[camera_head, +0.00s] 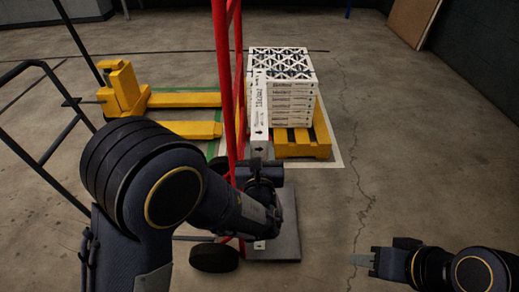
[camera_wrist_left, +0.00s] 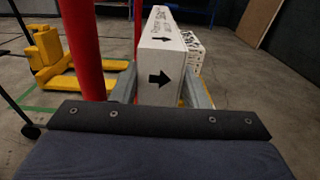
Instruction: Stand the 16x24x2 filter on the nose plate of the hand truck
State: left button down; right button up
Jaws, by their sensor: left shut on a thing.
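The filter is a thin white box with black lettering too small to read and arrows. It stands upright in the head view (camera_head: 259,105) and shows edge-on in the left wrist view (camera_wrist_left: 160,74). My left gripper (camera_head: 259,165) is shut on its near edge, one finger on each side. The hand truck has a red frame (camera_head: 221,60), close left of the filter. Its grey nose plate (camera_head: 287,225) lies on the floor below my gripper. A white lower bit of the filter shows over the plate; whether it touches is unclear. My right gripper (camera_head: 362,260) is off to the right, apparently empty.
A yellow pallet (camera_head: 302,146) with a stack of white boxed filters (camera_head: 290,95) stands behind the nose plate. A yellow pallet jack (camera_head: 125,90) is at left, and a black-railed cart (camera_head: 50,150) nearer left. The floor at right is clear.

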pick_arm(q)
notch_tip(320, 180, down, 7)
jog(key=b, duration=0.5)
jog(key=shift+r, duration=0.15)
jog(key=c, duration=0.7)
grip_release()
jog(key=shift+c, duration=0.2)
jog(key=shift+s, duration=0.1)
